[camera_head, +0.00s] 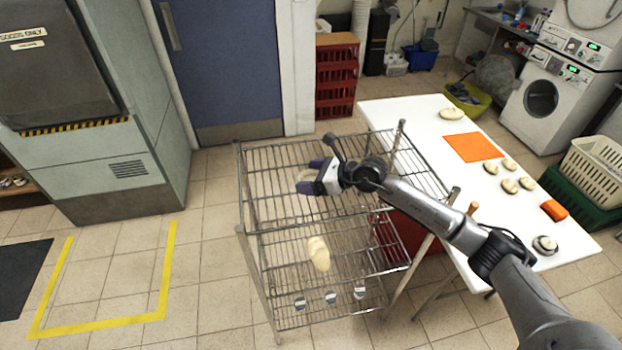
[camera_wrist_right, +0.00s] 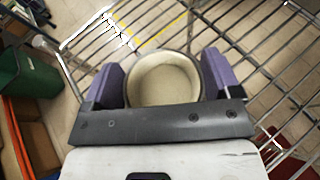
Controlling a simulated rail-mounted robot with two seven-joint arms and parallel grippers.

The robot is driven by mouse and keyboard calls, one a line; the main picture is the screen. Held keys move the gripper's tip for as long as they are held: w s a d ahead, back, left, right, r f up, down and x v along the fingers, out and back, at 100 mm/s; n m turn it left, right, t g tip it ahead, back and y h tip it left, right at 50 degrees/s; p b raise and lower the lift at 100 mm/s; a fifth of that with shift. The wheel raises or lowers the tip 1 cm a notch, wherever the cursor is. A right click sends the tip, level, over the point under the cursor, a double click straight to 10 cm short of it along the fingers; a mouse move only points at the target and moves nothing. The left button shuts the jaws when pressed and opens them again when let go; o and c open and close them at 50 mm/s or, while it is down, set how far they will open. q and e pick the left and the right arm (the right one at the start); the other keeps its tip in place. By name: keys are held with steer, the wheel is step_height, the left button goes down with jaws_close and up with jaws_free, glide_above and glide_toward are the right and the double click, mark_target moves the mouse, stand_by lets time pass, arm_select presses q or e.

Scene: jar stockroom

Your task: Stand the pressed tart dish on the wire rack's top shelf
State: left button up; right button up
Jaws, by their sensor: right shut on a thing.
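My right gripper (camera_head: 310,176) is shut on a small round, pale tart dish (camera_head: 301,174) over the left part of the wire rack's top shelf (camera_head: 270,212). In the right wrist view, the dish (camera_wrist_right: 163,82) sits between the purple fingers of my right gripper (camera_wrist_right: 162,88). Its open side faces the camera and its inside looks cream and empty. The shelf wires show on both sides of it. I cannot tell whether the dish touches the shelf. My left gripper is not in view.
A lower shelf holds a pale dough-like piece (camera_head: 318,253) and a few small discs (camera_head: 330,297). Much of the top shelf is bare.

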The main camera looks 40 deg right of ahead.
steer(key=shift+f, duration=0.85)
steer(key=shift+f, duration=0.2)
steer(key=o, duration=0.8)
steer(key=shift+r, duration=0.1)
